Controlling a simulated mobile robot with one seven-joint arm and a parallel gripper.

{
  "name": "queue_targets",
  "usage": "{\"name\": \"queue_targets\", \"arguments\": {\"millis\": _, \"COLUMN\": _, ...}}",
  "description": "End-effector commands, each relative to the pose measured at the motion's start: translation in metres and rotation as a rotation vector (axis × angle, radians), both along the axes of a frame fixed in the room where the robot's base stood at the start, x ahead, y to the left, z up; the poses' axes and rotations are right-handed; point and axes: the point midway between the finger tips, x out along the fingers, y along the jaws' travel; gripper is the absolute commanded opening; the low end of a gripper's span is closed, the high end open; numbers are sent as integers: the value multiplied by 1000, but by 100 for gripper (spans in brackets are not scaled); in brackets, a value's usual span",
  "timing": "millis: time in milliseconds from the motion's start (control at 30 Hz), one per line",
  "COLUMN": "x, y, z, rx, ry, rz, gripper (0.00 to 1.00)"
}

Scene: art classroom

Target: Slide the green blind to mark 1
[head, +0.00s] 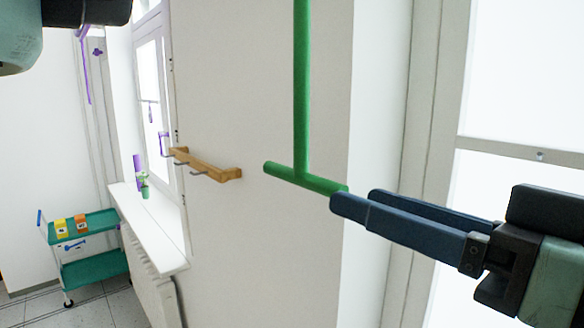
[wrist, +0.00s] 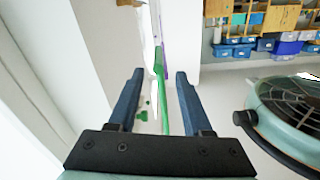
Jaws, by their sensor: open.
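The green blind's pull (head: 302,90) hangs in front of the white wall as a long upright rod with a crossbar (head: 318,183) at its lower end. The blind's own cloth and mark 1 cannot be made out. My gripper (head: 358,197) comes in from the right, with its blue fingers at the crossbar's right end. In the wrist view the green pull (wrist: 160,72) shows between the two open fingers of my gripper (wrist: 159,72), with a gap on each side. Whether a finger touches the bar cannot be told.
A wooden hook rail (head: 208,165) is fixed to the wall left of the pull. A window sill (head: 150,230) and a green trolley (head: 90,272) stand farther left. A bright window (head: 520,80) is behind my gripper. Blue bins (wrist: 235,52) sit on far shelves.

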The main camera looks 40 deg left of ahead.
Motion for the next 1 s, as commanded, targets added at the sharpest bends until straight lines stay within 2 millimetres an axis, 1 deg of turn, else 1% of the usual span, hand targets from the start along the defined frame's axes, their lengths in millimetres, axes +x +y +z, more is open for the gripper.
{"name": "queue_targets", "arguments": {"millis": 33, "x": 0, "y": 12, "z": 4, "rx": -1, "ry": 2, "rz": 6, "gripper": 50}}
{"name": "queue_targets", "arguments": {"millis": 300, "x": 4, "y": 68, "z": 5, "rx": 1, "ry": 4, "rz": 4, "gripper": 50}}
{"name": "queue_targets", "arguments": {"millis": 400, "x": 5, "y": 84, "z": 4, "rx": 1, "ry": 1, "rz": 3, "gripper": 50}}
{"name": "queue_targets", "arguments": {"millis": 500, "x": 7, "y": 96, "z": 3, "rx": 1, "ry": 2, "rz": 2, "gripper": 50}}
{"name": "queue_targets", "arguments": {"millis": 700, "x": 8, "y": 106, "z": 1, "rx": 0, "ry": 0, "rz": 0, "gripper": 50}}
{"name": "queue_targets", "arguments": {"millis": 933, "x": 8, "y": 106, "z": 0, "rx": 1, "ry": 0, "rz": -1, "gripper": 50}}
{"name": "queue_targets", "arguments": {"millis": 967, "x": 8, "y": 106, "z": 0, "rx": 1, "ry": 0, "rz": -1, "gripper": 46}}
{"name": "queue_targets", "arguments": {"millis": 1000, "x": 8, "y": 106, "z": 0, "rx": 1, "ry": 0, "rz": -1, "gripper": 39}}
